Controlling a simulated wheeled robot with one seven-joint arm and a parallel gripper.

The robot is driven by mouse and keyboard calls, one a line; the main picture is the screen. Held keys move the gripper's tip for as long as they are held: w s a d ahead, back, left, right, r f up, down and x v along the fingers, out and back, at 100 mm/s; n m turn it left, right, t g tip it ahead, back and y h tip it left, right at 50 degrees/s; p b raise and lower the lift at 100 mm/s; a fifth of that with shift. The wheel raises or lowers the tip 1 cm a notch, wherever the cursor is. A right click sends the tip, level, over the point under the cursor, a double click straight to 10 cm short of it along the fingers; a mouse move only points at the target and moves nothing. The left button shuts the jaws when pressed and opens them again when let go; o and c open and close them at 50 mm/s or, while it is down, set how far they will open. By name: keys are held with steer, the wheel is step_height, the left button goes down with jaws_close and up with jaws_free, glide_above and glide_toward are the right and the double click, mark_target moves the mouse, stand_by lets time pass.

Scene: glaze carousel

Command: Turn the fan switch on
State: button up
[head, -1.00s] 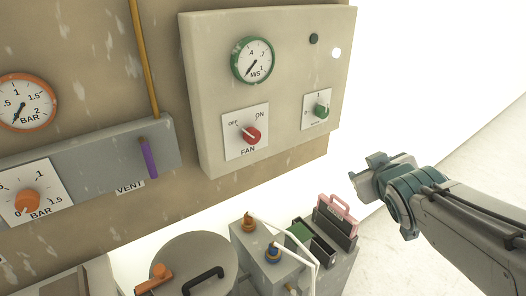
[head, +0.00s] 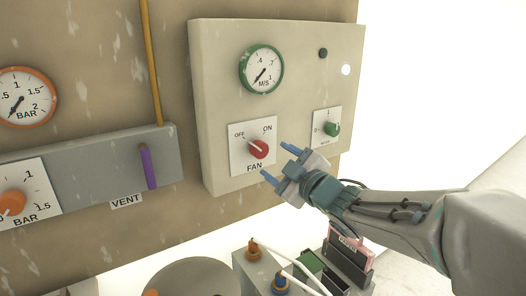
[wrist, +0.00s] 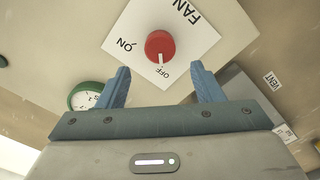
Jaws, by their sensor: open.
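The fan switch is a red round knob (head: 258,149) on a white square plate (head: 240,168) marked OFF, ON and FAN. Its white pointer line is turned toward OFF. The knob also shows in the wrist view (wrist: 160,46), its line pointing at the word OFF. My gripper (head: 276,162) is open and empty, with blue fingers, just to the right of and in front of the knob. In the wrist view my gripper (wrist: 160,88) has its fingertips spread on either side below the knob, apart from it.
A green-rimmed M/S gauge (head: 261,70) sits above the switch. A smaller green knob (head: 332,129) is to the right on the same panel. A purple lever (head: 147,166) marked VENT is at left. A pink-handled case (head: 350,247) and orange and blue fittings are below.

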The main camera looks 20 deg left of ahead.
mark_target(262, 151)
steer(key=x, duration=0.8)
steer(key=c, duration=1)
